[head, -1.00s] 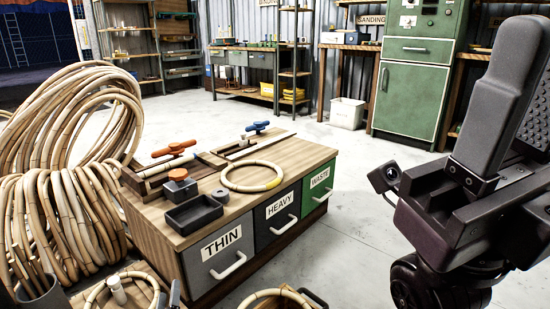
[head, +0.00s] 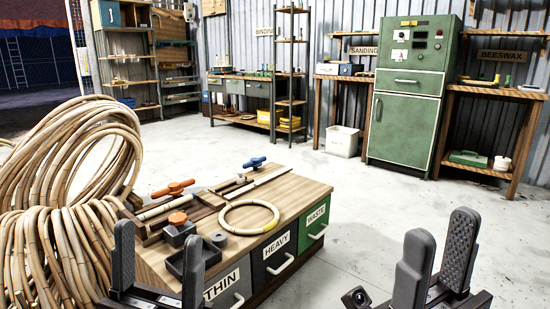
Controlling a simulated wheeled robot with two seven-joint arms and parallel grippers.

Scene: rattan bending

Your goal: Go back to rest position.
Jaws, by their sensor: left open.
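My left gripper (head: 158,230) is at the bottom left, its two dark fingers upright and apart with nothing between them. It shows in front of the near left part of the wooden-topped workbench (head: 299,190). My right gripper (head: 440,224) is at the bottom right over the bare floor, its fingers also upright and apart and empty. A rattan ring (head: 225,219) with a yellow mark lies on the workbench top, away from both grippers.
Large rattan coils (head: 60,255) stand at the left, close to my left gripper. The bench carries an orange-handled clamp (head: 173,188), a blue-handled clamp (head: 254,162) and a dark tray (head: 178,264). A green cabinet (head: 408,125) stands at the back. The floor (head: 390,205) right of the bench is clear.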

